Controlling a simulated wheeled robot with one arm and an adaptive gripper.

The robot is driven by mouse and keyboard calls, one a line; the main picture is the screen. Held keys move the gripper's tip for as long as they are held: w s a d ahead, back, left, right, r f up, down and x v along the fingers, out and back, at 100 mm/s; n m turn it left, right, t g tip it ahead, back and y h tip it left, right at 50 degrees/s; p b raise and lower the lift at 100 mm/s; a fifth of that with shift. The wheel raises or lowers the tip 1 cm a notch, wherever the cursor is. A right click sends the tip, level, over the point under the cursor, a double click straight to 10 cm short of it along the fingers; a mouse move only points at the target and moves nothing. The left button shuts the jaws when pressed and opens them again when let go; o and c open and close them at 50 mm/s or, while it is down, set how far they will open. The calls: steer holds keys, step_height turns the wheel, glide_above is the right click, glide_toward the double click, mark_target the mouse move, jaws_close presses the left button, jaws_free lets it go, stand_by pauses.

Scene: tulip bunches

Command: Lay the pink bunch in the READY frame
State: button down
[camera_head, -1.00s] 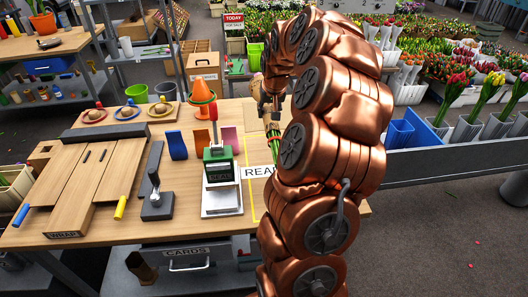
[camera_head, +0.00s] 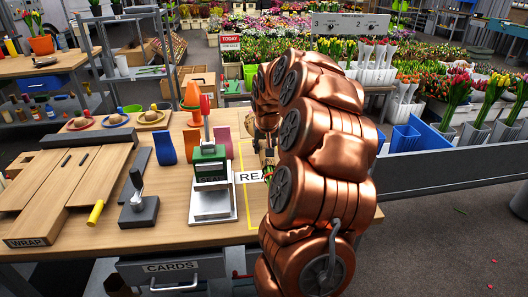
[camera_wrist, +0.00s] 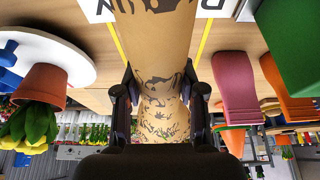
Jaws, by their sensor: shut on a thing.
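The bunch, wrapped in brown printed paper (camera_wrist: 155,35), is between the two dark fingers of my gripper (camera_wrist: 160,85) in the wrist view. My gripper is shut on the wrap. Its flowers are out of sight, so I cannot see their colour. In the head view my copper arm hides most of the gripper and bunch; a little wrap and green stem show at its left edge. The READY frame is a yellow outline (camera_head: 239,190) on the bench with a white label (camera_head: 252,177), partly behind my arm. The bunch is over this area; I cannot tell whether it touches the bench.
A green stamp press with a red handle (camera_head: 208,165) stands just left of the frame. Blue (camera_head: 165,148) and orange (camera_head: 223,141) upright pieces and an orange cone (camera_head: 192,93) stand behind. A potted tulip (camera_wrist: 42,88) shows in the wrist view.

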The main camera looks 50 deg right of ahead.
steer(key=shift+f, duration=0.1)
steer(key=shift+f+b, duration=0.6)
steer(key=shift+f, duration=2.1)
steer(key=c, duration=0.6)
jaws_free()
steer(key=shift+r, duration=0.15)
steer(key=v, duration=1.1)
steer(key=shift+s+a+r, duration=0.1)
steer(key=shift+s+r, duration=0.05)
steer(key=shift+r, duration=0.2)
